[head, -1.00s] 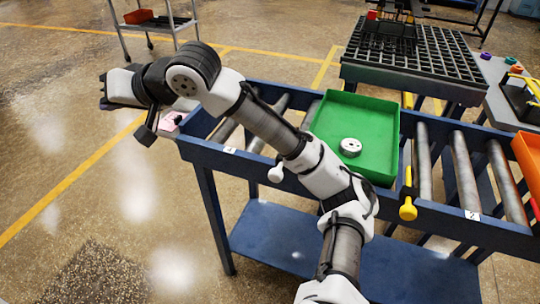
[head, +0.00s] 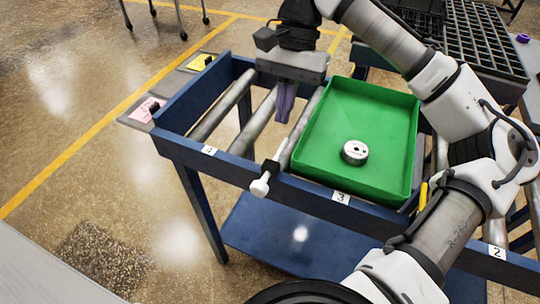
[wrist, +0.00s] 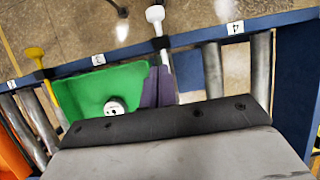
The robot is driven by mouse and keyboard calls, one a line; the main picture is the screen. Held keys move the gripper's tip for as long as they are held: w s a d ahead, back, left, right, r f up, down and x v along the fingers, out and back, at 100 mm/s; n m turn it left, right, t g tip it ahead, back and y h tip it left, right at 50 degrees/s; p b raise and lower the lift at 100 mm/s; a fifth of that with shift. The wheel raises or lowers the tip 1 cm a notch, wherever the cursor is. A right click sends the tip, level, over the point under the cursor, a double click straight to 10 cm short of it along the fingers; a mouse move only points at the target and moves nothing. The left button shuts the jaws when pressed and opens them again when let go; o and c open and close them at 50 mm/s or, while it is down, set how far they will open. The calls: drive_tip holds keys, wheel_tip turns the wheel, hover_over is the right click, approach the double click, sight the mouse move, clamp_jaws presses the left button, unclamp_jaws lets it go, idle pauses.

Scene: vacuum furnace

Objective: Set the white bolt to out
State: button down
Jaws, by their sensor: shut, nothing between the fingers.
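The white bolt (head: 262,186) has a round white knob outside the front rail of the blue roller frame, and its rod runs back over the rail between labels 3 and 4. It also shows at the top of the wrist view (wrist: 155,14), with its rod pointing toward my fingers. My gripper (head: 284,118) hangs above the rollers, behind the knob and just left of the green tray. Its purple fingers (wrist: 158,88) are shut and empty. In the wrist view they overlap the rod's inner end, so I cannot tell whether they touch.
A green tray (head: 388,178) holding a white round part (head: 354,152) sits on the rollers close to my gripper's right. A yellow bolt (wrist: 36,54) is beyond the tray. Bare rollers (head: 222,106) lie left. Pink (head: 146,110) and yellow (head: 200,62) tags are on the left side.

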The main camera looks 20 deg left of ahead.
sight(267, 174)
drive_tip(key=x, duration=0.8)
drive_tip(key=shift+s+f, duration=0.1)
drive_tip(key=s, duration=0.3)
drive_tip(key=shift+s+a, duration=0.1)
drive_tip(key=shift+s, duration=0.35)
